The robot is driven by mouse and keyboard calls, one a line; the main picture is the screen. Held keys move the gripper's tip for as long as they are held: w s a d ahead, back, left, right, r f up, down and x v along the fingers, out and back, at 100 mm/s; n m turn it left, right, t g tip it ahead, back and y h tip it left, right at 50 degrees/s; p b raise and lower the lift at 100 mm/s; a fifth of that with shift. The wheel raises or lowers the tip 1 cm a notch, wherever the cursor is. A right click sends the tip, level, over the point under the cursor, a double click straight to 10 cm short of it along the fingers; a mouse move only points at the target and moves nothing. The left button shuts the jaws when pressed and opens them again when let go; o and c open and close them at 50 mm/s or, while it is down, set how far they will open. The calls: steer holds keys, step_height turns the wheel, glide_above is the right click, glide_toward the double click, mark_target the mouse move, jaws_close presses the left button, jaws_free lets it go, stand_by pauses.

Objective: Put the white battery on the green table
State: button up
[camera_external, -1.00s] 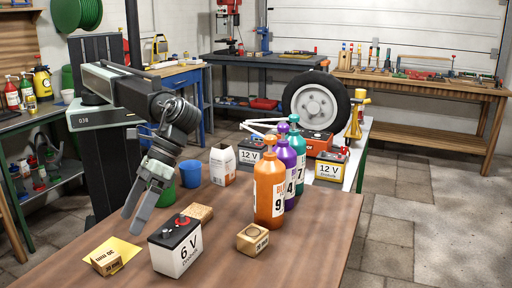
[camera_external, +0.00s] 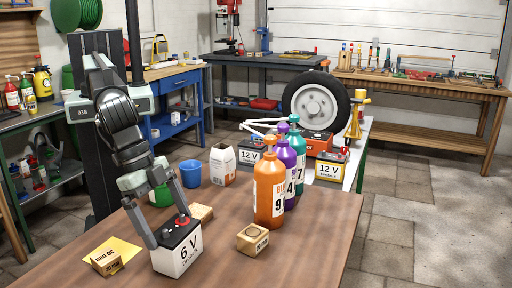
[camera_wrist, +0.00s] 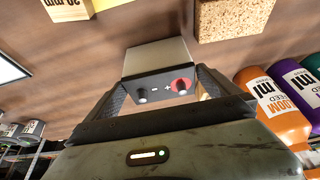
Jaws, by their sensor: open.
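The white battery (camera_external: 178,260), marked 6 V, stands upright on the brown table. It has a black top and a red terminal cap. My gripper (camera_external: 170,231) points down at it, with one finger at its left and the other at its right. The jaws are open. In the wrist view the battery (camera_wrist: 155,60) shows between the two fingers; I cannot tell whether either finger touches it. The green table (camera_external: 358,150), with green legs and a pale top, stands behind the bottles at the back right.
Near the battery are a wooden block (camera_external: 106,262) on a yellow sheet, a cork-like block (camera_external: 201,213) and another wooden block (camera_external: 252,239). An orange bottle (camera_external: 269,195) stands to the right with purple and teal bottles. Several batteries and a wheel (camera_external: 316,106) show by the green table.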

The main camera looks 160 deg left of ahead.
mark_target(177, 230)
steer(key=shift+b+x, duration=0.4)
steer(key=shift+x, duration=0.85)
steer(key=shift+r, duration=0.1)
steer(key=b+x, duration=0.4)
steer(key=x, duration=0.1)
steer(key=shift+w+a+b, duration=0.1)
steer(key=shift+w+b, duration=0.1)
steer(key=shift+b, duration=0.15)
steer(key=shift+r, duration=0.1)
steer(key=c, duration=1.7)
steer(key=shift+p, duration=0.3)
step_height(177, 230, up, 4)
steer(key=p, duration=0.4)
steer(key=s+d, duration=0.1)
steer(key=s, duration=0.4)
steer(key=s+d, duration=0.1)
steer(key=s, duration=0.4)
steer(key=s+d+r, duration=0.1)
steer(key=s, duration=0.4)
steer(key=shift+s+d+p, duration=0.15)
steer(key=shift+s+p, duration=0.2)
steer(key=shift+p, duration=0.05)
